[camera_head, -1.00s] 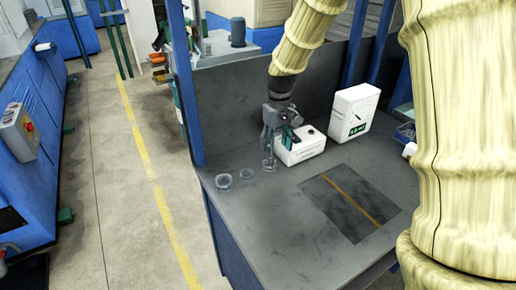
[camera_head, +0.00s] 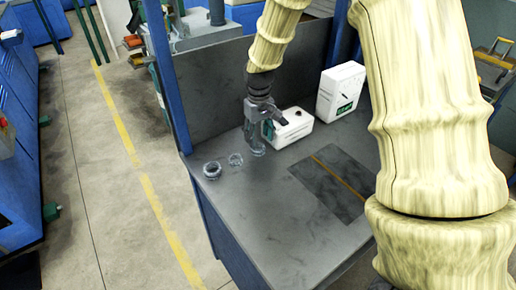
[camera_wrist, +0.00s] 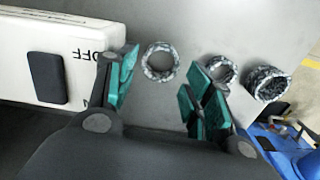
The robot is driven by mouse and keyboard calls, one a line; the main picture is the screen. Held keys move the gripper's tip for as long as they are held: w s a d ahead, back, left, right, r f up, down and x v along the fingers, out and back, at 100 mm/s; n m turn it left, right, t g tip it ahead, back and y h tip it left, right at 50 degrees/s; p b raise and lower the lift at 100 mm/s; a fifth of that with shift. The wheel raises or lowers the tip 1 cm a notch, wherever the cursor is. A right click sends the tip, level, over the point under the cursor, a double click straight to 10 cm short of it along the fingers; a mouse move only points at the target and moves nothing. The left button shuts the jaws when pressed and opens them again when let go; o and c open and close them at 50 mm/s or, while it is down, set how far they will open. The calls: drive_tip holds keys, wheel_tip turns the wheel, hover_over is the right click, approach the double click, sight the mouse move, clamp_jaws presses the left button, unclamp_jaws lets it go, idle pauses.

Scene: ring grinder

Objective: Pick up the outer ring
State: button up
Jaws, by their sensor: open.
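Three grey, mottled rings stand in a row on the dark table. In the wrist view, one thin ring (camera_wrist: 157,78) lies ahead of the gap between my fingers. A second ring (camera_wrist: 230,73) is partly hidden behind the right finger, and a thicker, taller ring (camera_wrist: 268,92) is farther right. In the head view, these are the ring below my gripper (camera_head: 258,152), the middle ring (camera_head: 236,165) and the left ring (camera_head: 212,175). I cannot tell which is the outer ring. My gripper (camera_wrist: 160,82) is open and empty, its green-padded fingers apart, above the nearest ring.
A white box (camera_head: 291,130) with a dark button is close beside my gripper; it also shows in the wrist view (camera_wrist: 90,45). A taller white box (camera_head: 341,92) stands behind it. A dark panel (camera_head: 322,190) with a yellow stripe lies at the front. The table's left edge is near the rings.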

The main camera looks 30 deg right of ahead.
sight(258, 144)
drive_tip(key=shift+w+a+f+p, duration=0.1)
drive_tip(key=shift+f+p, duration=0.25)
drive_tip(key=shift+f, duration=0.85)
drive_tip(key=shift+w+f+p, duration=0.1)
drive_tip(key=shift+f+p, duration=0.2)
drive_tip(key=shift+f, duration=0.9)
drive_tip(key=c, duration=0.8)
drive_tip(key=shift+o, duration=0.2)
drive_tip(key=shift+r, duration=0.15)
